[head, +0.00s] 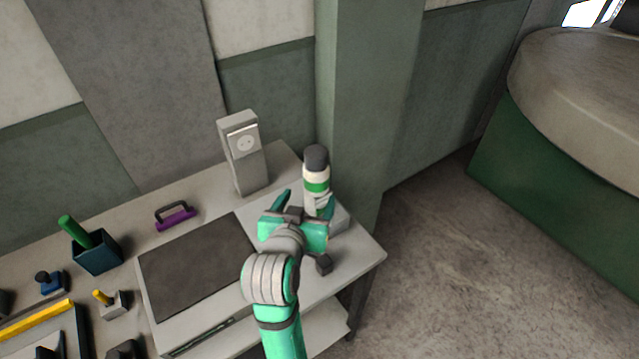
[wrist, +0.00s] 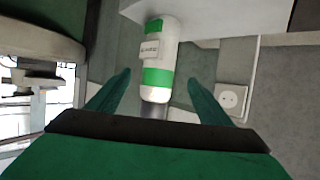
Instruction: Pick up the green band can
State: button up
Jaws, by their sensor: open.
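The green band can (head: 317,180) is white with a green band and a dark grey top. In the head view it stands upright at the right end of the bench, by the pillar. In the wrist view the can (wrist: 153,52) appears upside down, with a small label and its dark top towards my gripper. My gripper (head: 303,203) is open. In the wrist view its fingertips (wrist: 159,80) lie to the left and right of the can's green band and top, with gaps visible on both sides. The can's base is partly hidden by my gripper in the head view.
A grey upright device with a round dial (head: 245,150) stands close left of the can. The pillar (head: 360,100) rises just behind it.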

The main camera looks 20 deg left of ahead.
aim_at(311, 191)
jog(key=x, duration=0.4)
jog(key=shift+w+a+f, duration=0.15)
jog(key=shift+a+f, duration=0.05)
jog(key=shift+d+x, duration=0.15)
jog(key=shift+x, duration=1.15)
jog(key=shift+d+x, duration=0.15)
jog(key=shift+x, duration=1.1)
jog(key=shift+w+r, duration=0.1)
jog(key=c, duration=1.5)
